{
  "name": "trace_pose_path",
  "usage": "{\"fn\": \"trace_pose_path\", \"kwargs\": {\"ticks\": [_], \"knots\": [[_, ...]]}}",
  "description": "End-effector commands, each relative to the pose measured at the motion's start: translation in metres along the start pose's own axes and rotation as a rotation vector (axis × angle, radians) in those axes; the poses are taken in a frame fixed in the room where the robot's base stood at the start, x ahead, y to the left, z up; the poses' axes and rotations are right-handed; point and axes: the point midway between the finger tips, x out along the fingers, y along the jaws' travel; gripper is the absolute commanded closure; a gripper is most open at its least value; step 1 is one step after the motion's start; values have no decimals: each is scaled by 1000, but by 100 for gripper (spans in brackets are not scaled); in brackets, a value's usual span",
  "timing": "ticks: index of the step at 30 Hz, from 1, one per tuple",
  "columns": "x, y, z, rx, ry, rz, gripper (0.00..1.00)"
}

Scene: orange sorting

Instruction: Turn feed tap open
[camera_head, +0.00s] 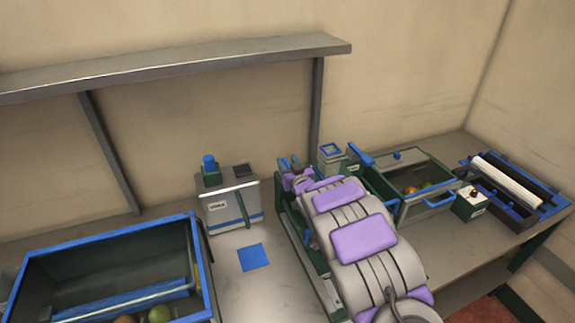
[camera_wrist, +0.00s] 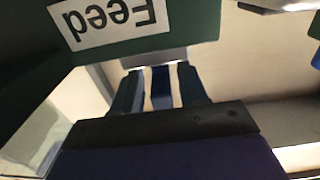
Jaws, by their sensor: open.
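A white label reading "Feed" (camera_wrist: 105,18), upside down, is on a dark green panel (camera_wrist: 185,25) at the top of the wrist view. My gripper (camera_wrist: 160,75) is open just beside this panel, its two dark fingers apart. A narrow blue bar (camera_wrist: 161,88) shows between the fingers; it looks like the tap handle, with pale gaps on both sides. I cannot tell whether the fingers touch it. In the head view my gripper (camera_head: 291,170) is small beside blue and green parts behind my arm, which hides much of the feed unit.
A grey machine (camera_head: 230,208) with a blue knob stands left of my arm, near a blue square (camera_head: 254,257). A blue-rimmed bin (camera_head: 110,237) with fruit is at left. A glass-topped green box (camera_head: 440,203) and a roller tray (camera_head: 548,208) stand right. A shelf (camera_head: 180,66) hangs above.

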Motion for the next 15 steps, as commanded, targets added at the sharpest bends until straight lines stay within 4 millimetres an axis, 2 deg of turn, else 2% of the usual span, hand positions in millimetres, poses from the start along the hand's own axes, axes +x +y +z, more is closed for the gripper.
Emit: {"fn": "trace_pose_path", "kwargs": {"ticks": [6, 15], "knots": [[1, -2, 0, -2, -2, 0, 59], [1, -2, 1, -2, -2, -1, 88]]}}
